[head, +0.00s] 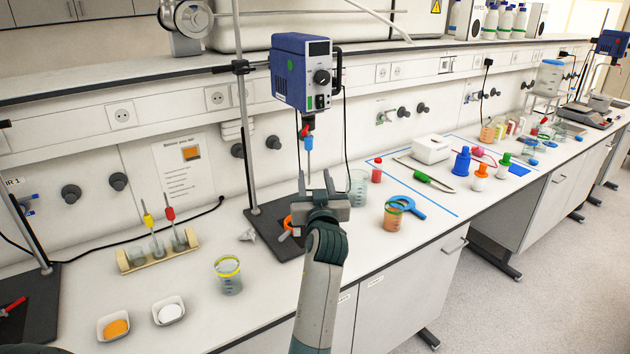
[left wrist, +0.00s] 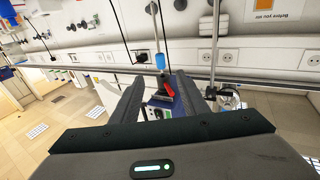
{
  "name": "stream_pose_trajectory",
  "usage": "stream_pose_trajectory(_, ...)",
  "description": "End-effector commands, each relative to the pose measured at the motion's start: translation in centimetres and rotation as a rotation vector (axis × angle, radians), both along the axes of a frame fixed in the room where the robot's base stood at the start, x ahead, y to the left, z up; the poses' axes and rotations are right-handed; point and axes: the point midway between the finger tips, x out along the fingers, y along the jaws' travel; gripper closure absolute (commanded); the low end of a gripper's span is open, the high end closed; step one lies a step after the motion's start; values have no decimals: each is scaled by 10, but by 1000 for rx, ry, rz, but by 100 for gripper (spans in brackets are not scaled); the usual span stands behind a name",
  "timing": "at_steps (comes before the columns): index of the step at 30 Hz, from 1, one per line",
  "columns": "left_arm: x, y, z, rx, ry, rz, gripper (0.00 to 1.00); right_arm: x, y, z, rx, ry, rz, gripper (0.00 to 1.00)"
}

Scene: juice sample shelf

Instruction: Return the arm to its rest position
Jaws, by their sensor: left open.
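My left gripper (head: 317,183) is raised over the bench in front of the overhead stirrer (head: 301,72), just below the stirrer's blue chuck piece (head: 308,143). The left wrist view shows its two dark fingers (left wrist: 163,95) spread apart, with nothing gripped between them. The stirrer's blue motor box (left wrist: 163,101) and blue piece (left wrist: 160,61) show behind the gap between the fingers. The gripper hides the lower end of the stirrer shaft and part of the stand base (head: 272,222). I cannot tell whether the fingers touch the shaft. My right gripper is not in view.
A glass beaker (head: 357,188) stands close right of the gripper. An orange-filled beaker (head: 393,216) and blue ring (head: 412,206) are farther right. A yellow-rimmed beaker (head: 228,274), wooden rack (head: 157,251) and two dishes (head: 114,325) are left. The front bench edge runs beneath my arm.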

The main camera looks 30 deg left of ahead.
Motion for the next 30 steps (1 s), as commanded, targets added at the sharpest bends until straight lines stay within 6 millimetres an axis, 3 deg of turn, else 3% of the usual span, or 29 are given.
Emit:
stream_pose_trajectory(8, 0, 0, 0, 0, 0, 0, 59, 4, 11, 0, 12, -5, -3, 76)
stream_pose_trajectory(20, -2, -1, -5, -2, 10, -3, 59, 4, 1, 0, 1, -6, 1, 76)
stream_pose_trajectory(26, -21, -7, -43, -26, 91, -24, 59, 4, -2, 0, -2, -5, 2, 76)
stream_pose_trajectory(30, -51, -21, -95, -60, 213, -63, 59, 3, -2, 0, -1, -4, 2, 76)
